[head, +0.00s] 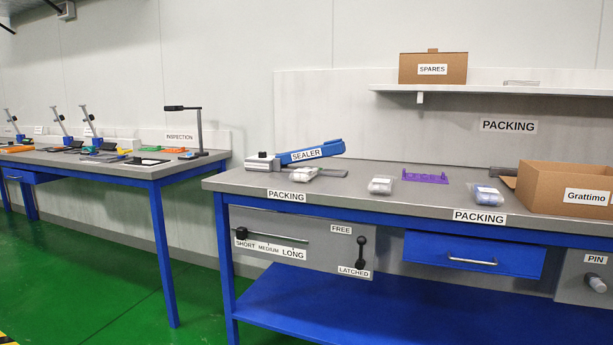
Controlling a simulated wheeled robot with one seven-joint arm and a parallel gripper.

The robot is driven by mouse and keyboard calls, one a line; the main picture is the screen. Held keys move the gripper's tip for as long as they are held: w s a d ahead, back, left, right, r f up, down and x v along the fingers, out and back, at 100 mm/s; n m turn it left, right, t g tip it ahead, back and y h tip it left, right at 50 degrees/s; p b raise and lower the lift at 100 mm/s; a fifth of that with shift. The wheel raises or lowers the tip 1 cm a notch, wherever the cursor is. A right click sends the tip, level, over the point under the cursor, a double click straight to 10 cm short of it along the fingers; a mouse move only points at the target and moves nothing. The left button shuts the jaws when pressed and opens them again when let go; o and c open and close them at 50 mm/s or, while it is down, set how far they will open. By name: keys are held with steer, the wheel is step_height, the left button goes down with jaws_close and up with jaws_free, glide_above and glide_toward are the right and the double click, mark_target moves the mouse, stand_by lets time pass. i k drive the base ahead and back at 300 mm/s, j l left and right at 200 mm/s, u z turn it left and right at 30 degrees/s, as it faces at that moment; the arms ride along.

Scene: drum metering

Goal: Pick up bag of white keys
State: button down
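Several small clear bags lie on the grey top of the packing bench (420,218). One bag with pale, whitish contents (382,185) lies alone in the middle, left of a purple rack. Another pale bag (305,173) lies at the front of the blue sealer (310,152), beside or partly under it; I cannot tell which. A third bag with blue and whitish contents (487,194) lies right of the rack. The contents are too small to make out as keys. My gripper is not in view.
A purple rack (425,177) stands behind the bags. An open Grattimo carton (566,186) stands at the right end. A shelf (500,91) with a SPARES box (433,68) hangs above. Latch levers and a blue drawer (473,254) are on the bench front. Green floor (90,290) is clear at left.

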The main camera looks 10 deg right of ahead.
mark_target(305, 174)
steer(key=i+j, duration=0.55)
steer(key=i, duration=0.2)
steer(key=j+u, duration=0.05)
